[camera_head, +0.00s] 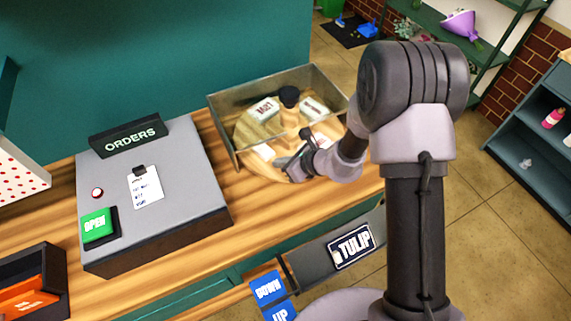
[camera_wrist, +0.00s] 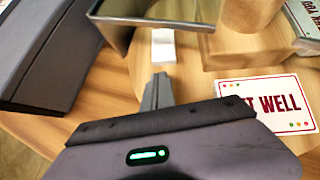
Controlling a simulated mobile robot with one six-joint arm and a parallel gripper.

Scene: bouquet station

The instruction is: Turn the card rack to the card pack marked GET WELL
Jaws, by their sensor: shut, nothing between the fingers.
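The card rack (camera_head: 258,165) is a round wooden turntable with a central post and a black knob (camera_head: 289,95). Several white card packs lie on it. In the wrist view the post (camera_wrist: 250,14) is at the top right. The GET WELL card pack (camera_wrist: 268,104) lies flat at the right, its first letters partly hidden by my gripper's body. Another white pack (camera_wrist: 163,46) lies beyond the fingers. My gripper (camera_wrist: 157,90) is shut and empty, low over the near part of the rack. In the head view my gripper (camera_head: 291,167) is at the rack's near edge.
A clear-walled guard (camera_head: 222,125) surrounds the rack's far and left sides. A grey ORDERS console (camera_head: 190,190) with a green OPEN button (camera_head: 97,226) stands to the left on the wooden counter. A TULIP sign (camera_head: 353,246) and blue DOWN button (camera_head: 268,288) are below the counter edge.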

